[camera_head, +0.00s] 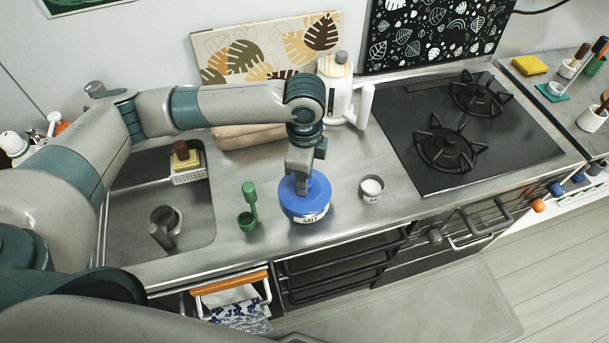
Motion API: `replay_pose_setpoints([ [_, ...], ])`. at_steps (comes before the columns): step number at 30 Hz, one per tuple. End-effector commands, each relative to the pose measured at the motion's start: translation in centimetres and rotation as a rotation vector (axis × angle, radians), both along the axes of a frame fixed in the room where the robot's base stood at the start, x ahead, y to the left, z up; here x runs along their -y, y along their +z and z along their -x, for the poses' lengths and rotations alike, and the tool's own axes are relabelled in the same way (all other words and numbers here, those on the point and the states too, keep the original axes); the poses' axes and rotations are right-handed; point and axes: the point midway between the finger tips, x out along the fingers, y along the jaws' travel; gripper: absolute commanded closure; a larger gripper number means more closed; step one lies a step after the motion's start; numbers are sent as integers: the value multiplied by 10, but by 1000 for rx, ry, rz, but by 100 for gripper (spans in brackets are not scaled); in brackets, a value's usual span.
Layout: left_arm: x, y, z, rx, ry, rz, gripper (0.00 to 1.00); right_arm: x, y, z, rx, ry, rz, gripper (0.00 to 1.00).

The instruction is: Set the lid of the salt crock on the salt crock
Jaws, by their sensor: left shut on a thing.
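The blue salt crock (318,212) stands on the steel counter near its front edge, with a white SALT label on its front. The blue lid (319,188) shows as a round top directly over the crock. My left gripper (302,188) points straight down at the middle of the lid and is shut on it; its fingers hide the part they grip. I cannot tell whether the lid rests fully on the rim or is slightly above it. My right gripper is not in view.
A green scoop in a small green cup (248,218) stands close left of the crock. A small bowl of white stuff (372,188) stands to its right.

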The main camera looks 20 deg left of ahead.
Motion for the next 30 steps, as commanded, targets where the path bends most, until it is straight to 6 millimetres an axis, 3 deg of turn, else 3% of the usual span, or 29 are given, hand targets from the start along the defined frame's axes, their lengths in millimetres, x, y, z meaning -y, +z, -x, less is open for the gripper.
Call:
replay_pose_setpoints([
  [13, 0, -2, 0, 0, 0, 0, 100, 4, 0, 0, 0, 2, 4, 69],
  [14, 0, -2, 0, 0, 0, 0, 65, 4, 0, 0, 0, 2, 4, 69],
  [16, 0, -2, 0, 0, 0, 0, 51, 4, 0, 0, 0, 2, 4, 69],
  [30, 0, 3, 0, 0, 1, 2, 51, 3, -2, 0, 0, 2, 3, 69],
])
